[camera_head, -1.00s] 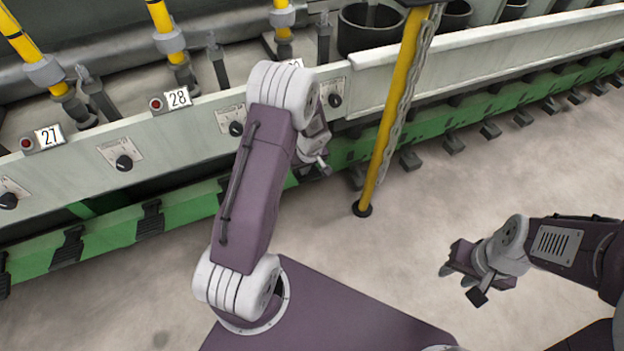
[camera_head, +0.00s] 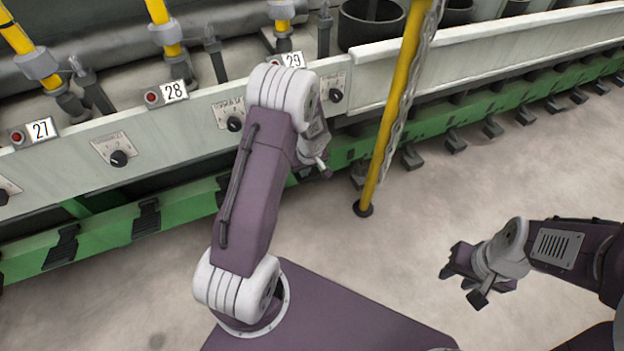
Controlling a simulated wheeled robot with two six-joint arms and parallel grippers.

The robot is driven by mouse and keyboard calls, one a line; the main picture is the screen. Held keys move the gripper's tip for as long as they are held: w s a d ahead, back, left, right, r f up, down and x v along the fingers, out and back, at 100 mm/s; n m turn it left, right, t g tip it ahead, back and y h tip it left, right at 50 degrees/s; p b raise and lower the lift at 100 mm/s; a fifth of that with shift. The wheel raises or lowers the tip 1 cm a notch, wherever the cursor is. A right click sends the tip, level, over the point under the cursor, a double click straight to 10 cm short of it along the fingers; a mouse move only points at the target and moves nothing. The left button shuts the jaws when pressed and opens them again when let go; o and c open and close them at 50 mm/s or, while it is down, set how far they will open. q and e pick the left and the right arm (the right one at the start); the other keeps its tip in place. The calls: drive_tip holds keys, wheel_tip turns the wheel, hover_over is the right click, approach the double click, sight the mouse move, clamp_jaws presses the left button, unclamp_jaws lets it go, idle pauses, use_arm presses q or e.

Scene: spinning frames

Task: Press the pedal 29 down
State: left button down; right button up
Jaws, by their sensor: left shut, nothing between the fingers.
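The number plate 29 (camera_head: 292,60) is on the machine's pale rail, just above my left arm's upper joint. Black pedals line the green beam below; which one belongs to 29 is unclear, as my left arm covers part of that stretch. One dark pedal (camera_head: 358,176) shows just right of my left gripper. My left gripper (camera_head: 323,171) is shut and empty, at the green beam's front below plate 29; contact with a pedal cannot be made out. My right gripper (camera_head: 458,278) hangs over bare floor at the right, its fingertips apart with nothing between them.
A yellow pole (camera_head: 394,115) with a chain (camera_head: 405,95) stands right of my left gripper, its foot on the floor. Plates 28 (camera_head: 175,91) and 27 (camera_head: 40,130) are farther left. The floor (camera_head: 540,180) at the right is clear.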

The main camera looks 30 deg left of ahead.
use_arm(q)
drive_tip(key=shift+f+b, duration=1.8)
drive_tip(key=shift+d+r, duration=0.1)
drive_tip(key=shift+r, duration=0.05)
drive_tip(key=s+d+r+b, duration=0.2)
drive_tip(key=s+d+r, duration=0.1)
drive_tip(key=s+d, duration=0.2)
drive_tip(key=shift+d+r, duration=0.25)
